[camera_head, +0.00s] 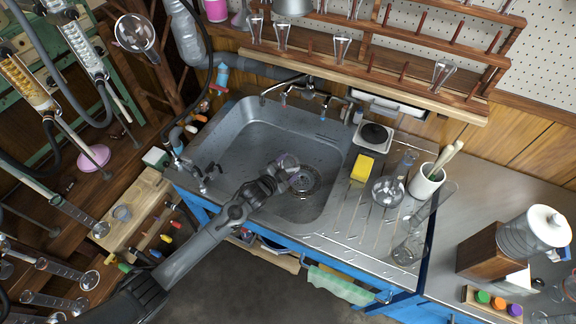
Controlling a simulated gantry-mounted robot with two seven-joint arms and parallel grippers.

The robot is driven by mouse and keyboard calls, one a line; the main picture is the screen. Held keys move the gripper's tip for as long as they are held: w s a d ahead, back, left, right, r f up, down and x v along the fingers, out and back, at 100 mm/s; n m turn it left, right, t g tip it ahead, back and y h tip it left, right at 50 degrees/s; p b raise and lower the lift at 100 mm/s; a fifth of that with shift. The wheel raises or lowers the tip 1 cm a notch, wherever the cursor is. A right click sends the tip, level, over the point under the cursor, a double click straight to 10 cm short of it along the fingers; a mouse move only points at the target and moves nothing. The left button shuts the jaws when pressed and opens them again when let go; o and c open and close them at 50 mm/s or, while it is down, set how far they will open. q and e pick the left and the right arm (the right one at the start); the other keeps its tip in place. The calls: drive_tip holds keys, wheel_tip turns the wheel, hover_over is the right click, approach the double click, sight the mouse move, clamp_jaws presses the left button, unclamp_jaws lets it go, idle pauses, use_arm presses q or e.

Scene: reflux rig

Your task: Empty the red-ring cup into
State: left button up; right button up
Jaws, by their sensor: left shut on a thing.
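My left gripper (272,181) reaches in from the lower left and is over the grey sink basin (238,140). It is shut on a small clear cup (289,163), which is held above the basin beside the round drain (306,184). The cup is small and partly hidden by the fingers. I cannot make out a red ring on it, its contents or its exact tilt. My right gripper is not in view.
A yellow sponge (362,167), a round glass flask (387,191) and a white pot (427,183) stand on the drainboard right of the basin. Taps (284,92) line the back edge. A wooden rack (380,75) hangs above. Glassware (80,215) crowds the left.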

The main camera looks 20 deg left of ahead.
use_arm(q)
wheel_tip(320, 180, down, 3)
drive_tip(key=shift+r+b, duration=0.1)
drive_tip(key=shift+b, duration=0.8)
drive_tip(key=shift+w+f+b, duration=0.1)
drive_tip(key=shift+f+b, duration=0.35)
drive_tip(key=shift+b, duration=0.05)
drive_tip(key=shift+d+m, duration=0.1)
drive_tip(key=shift+m, duration=0.2)
drive_tip(key=shift+d+r+m+y+b, duration=0.15)
drive_tip(key=shift+m+y+b, duration=0.25)
drive_tip(key=shift+m+y, duration=0.1)
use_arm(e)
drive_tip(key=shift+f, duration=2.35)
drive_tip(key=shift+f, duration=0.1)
use_arm(q)
drive_tip(key=shift+d+r+m+y+b, duration=0.15)
drive_tip(key=shift+d+m+y+b, duration=0.2)
drive_tip(key=shift+m, duration=0.35)
drive_tip(key=shift+r+m+y+p, duration=0.25)
drive_tip(key=shift+m+p, duration=0.1)
drive_tip(key=shift+m, duration=0.05)
drive_tip(key=shift+d, duration=0.15)
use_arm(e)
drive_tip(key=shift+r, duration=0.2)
